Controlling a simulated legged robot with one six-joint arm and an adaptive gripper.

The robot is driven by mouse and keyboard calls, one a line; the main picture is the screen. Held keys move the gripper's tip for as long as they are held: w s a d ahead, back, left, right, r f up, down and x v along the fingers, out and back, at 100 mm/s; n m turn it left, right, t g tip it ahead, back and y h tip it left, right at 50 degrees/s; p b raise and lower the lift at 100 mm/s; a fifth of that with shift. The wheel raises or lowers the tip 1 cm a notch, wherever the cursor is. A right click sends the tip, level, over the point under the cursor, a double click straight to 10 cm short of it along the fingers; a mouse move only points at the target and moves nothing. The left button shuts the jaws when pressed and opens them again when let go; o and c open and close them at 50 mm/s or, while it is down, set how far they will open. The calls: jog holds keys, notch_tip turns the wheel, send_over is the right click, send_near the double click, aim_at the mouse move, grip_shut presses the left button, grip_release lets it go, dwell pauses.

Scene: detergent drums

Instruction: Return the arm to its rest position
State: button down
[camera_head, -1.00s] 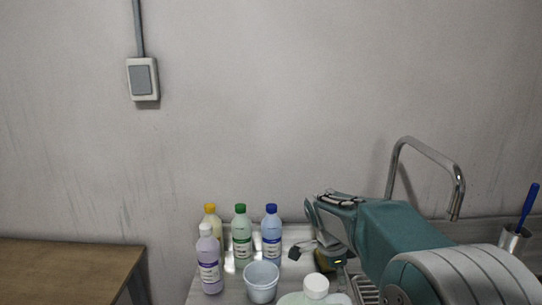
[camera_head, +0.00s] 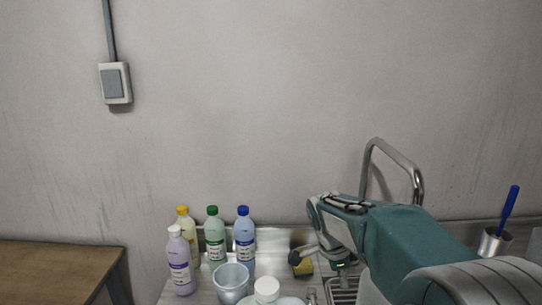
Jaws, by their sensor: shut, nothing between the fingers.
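My arm reaches in from the lower right, its teal link crossing in front of the sink area. My gripper (camera_head: 303,250) is at the arm's left end, small and partly hidden by the wrist. It is shut, and I see nothing held in it. In the picture it overlaps the top of a yellow and dark sponge-like block (camera_head: 303,268); I cannot tell whether they touch.
Left of my gripper stand yellow-capped (camera_head: 186,222), green-capped (camera_head: 215,238), blue-capped (camera_head: 244,238) and white-capped purple (camera_head: 180,262) bottles, a pale cup (camera_head: 231,280) and a white-capped container (camera_head: 266,289). A faucet (camera_head: 395,160) rises behind my arm. A brush cup (camera_head: 493,243) stands right.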

jog(key=s+r+n+t+y, duration=0.1)
jog(key=s+r+n+t, duration=0.1)
jog(key=s+n, duration=0.7)
jog(key=s+a+r+n+t+y, duration=0.1)
jog(key=s+r+n+t+y, duration=0.1)
jog(key=s+n, duration=0.6)
jog(key=s+t, duration=0.1)
jog(key=s, duration=0.5)
jog(key=shift+r+n+t, duration=0.3)
jog(key=shift+r+n, duration=0.1)
jog(key=shift+a, duration=0.2)
jog(key=shift+d, duration=0.1)
